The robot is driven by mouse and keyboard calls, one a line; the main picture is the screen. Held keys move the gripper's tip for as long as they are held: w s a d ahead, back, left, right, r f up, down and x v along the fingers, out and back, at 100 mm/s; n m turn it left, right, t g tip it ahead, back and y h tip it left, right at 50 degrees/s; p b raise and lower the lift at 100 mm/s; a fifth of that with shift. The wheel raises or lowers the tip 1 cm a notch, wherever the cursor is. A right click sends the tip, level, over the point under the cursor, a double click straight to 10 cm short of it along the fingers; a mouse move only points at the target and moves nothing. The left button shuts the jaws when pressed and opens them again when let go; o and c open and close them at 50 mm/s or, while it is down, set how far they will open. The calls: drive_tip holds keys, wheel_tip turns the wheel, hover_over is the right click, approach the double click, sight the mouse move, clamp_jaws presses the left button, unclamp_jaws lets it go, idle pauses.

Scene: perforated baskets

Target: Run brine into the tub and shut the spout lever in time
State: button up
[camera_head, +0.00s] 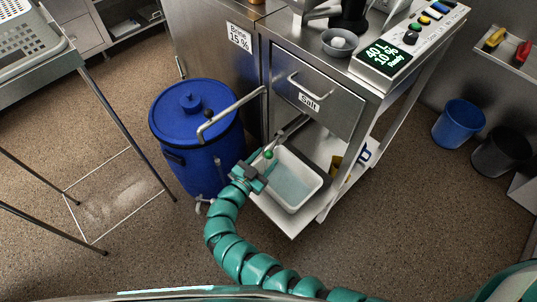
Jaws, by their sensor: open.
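A white tub (317,190) stands on the low shelf of the steel cart, with pale bluish liquid (290,186) in it. A grey spout (290,129) slants down at the tub's back left edge. A small green knob (268,154), apparently on the spout lever, sits by its lower end. My gripper (261,169) is open just below and left of the knob, at the tub's left rim. I cannot tell whether it touches the lever. Whether liquid is running is too small to see.
A blue lidded drum (183,125) with a bent metal pipe (238,105) stands close left of my arm. A steel cabinet (205,45) labelled "Brine 15 %" is behind. Open floor lies right.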

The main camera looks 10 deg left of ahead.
drive_tip(key=b+v, duration=0.1)
drive_tip(key=v, duration=1.4)
drive_tip(key=shift+f, duration=0.1)
